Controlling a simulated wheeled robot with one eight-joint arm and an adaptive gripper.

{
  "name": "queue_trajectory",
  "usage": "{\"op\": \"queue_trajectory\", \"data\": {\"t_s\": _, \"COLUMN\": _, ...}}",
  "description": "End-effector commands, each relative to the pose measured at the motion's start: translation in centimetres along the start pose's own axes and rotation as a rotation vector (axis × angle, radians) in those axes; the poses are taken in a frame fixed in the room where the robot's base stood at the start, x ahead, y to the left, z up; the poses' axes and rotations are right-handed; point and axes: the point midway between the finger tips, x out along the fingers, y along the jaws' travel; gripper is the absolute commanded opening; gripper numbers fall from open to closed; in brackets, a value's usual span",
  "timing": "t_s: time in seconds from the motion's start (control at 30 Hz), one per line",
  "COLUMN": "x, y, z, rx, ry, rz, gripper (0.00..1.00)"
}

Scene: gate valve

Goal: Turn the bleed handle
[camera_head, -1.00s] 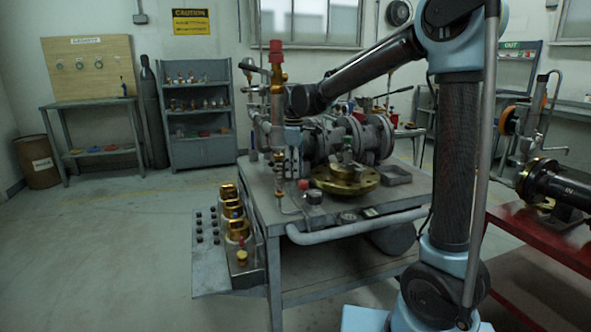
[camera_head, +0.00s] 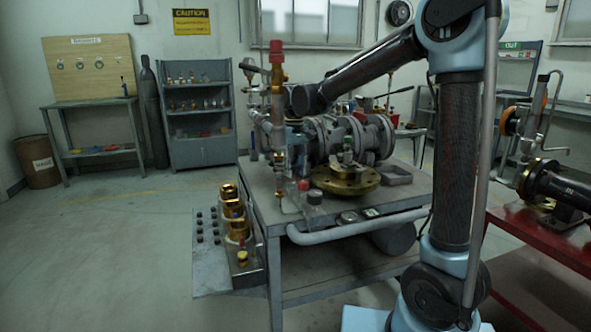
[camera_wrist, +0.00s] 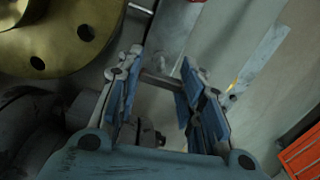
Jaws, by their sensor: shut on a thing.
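In the wrist view my gripper (camera_wrist: 162,74) has its two blue-padded fingers closed on a short dark bar (camera_wrist: 160,82), which appears to be the bleed handle. The bar lies crosswise between the fingertips, and its ends are partly hidden by the fingers. In the head view my arm reaches over the bench to the valve assembly (camera_head: 320,138). There the gripper is mostly hidden behind the upright brass and red-capped fitting (camera_head: 278,85), and the handle cannot be made out.
A brass flange (camera_head: 345,180) lies on the grey bench (camera_head: 400,205); it also fills the upper left of the wrist view (camera_wrist: 60,42). Gold fittings (camera_head: 233,212) stand on a side shelf at the bench's left. A red table (camera_head: 535,235) is at right.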

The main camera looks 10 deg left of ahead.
Motion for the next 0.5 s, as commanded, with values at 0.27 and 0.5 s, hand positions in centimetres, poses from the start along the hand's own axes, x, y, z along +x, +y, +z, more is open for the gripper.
{"op": "queue_trajectory", "data": {"t_s": 0.27, "x": 0.01, "y": 0.34, "z": -0.07, "rx": 0.113, "ry": 0.001, "rz": 0.005, "gripper": 0.11}}
{"op": "queue_trajectory", "data": {"t_s": 0.5, "x": 0.00, "y": 0.35, "z": -0.14, "rx": 0.145, "ry": 0.003, "rz": 0.005, "gripper": 0.11}}
